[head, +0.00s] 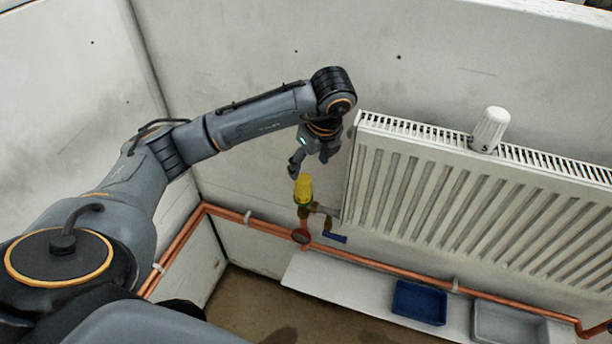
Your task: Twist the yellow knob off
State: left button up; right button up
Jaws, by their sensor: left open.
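The yellow knob (303,187) is a small upright cylinder with a green band at its base. It sits on a brass valve at the lower left corner of the white radiator. My left gripper (310,166) is just above the knob, pointing down, with its fingers apart. The fingers look clear of the knob, though the exact gap is hard to tell from this angle. My right gripper is not in view.
A white radiator (470,190) with a white knob (489,130) on top stands to the right. A red wheel (301,236) and a blue lever (335,237) are below the yellow knob. Copper pipes (262,226) run along the wall. A blue tray (419,303) and a grey tray (505,325) lie on a white shelf.

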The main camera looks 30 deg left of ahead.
aim_at(303, 187)
pick_arm(q)
jog(key=x, duration=0.3)
jog(key=shift+a+f+p, duration=0.1)
jog(key=shift+f+p, duration=0.2)
jog(key=shift+p, duration=0.1)
jog(key=p+x, duration=0.1)
jog(key=x, duration=0.4)
jog(key=shift+w+f, duration=0.15)
jog(key=shift+f, duration=0.2)
jog(key=shift+x, duration=0.85)
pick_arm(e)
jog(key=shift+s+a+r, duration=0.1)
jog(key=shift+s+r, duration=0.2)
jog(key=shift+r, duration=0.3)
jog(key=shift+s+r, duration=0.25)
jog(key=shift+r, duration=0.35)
pick_arm(q)
jog(key=shift+c, duration=0.2)
jog(key=c, duration=1.3)
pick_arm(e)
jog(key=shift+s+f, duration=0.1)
pick_arm(q)
jog(key=shift+f, duration=0.15)
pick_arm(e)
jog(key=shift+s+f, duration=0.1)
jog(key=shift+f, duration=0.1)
